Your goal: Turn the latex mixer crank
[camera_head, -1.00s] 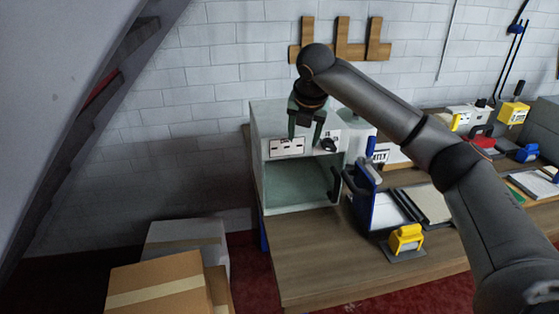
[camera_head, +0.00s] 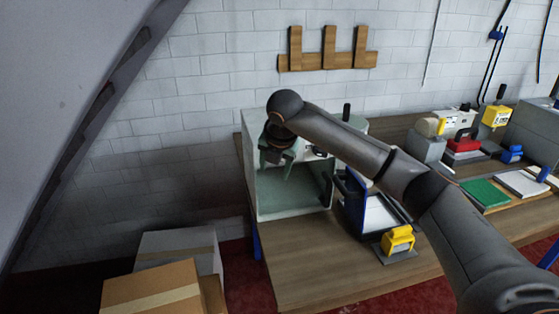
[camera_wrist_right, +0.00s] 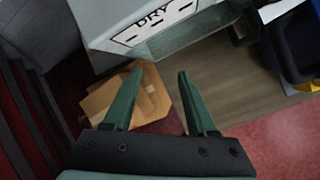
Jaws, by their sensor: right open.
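A black upright handle (camera_head: 346,111) stands above a pale body (camera_head: 358,124) behind the drying cabinet, partly hidden by my right arm. It may be the mixer crank; I cannot tell for sure. My right gripper (camera_head: 276,168) is open and empty, in front of the pale cabinet's (camera_head: 250,190) upper front, near the top of its open compartment. In the right wrist view the two green fingers (camera_wrist_right: 159,76) are apart with nothing between them, and the cabinet's label reading DRY (camera_wrist_right: 155,22) is ahead of them. My left gripper is not in view.
Cardboard boxes (camera_head: 152,290) stand on the floor at the lower left. A blue-framed stand (camera_head: 352,203) and a yellow tool (camera_head: 398,240) sit right of the cabinet on the wooden table (camera_head: 310,270). A green pad (camera_head: 485,195) and several devices lie farther right.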

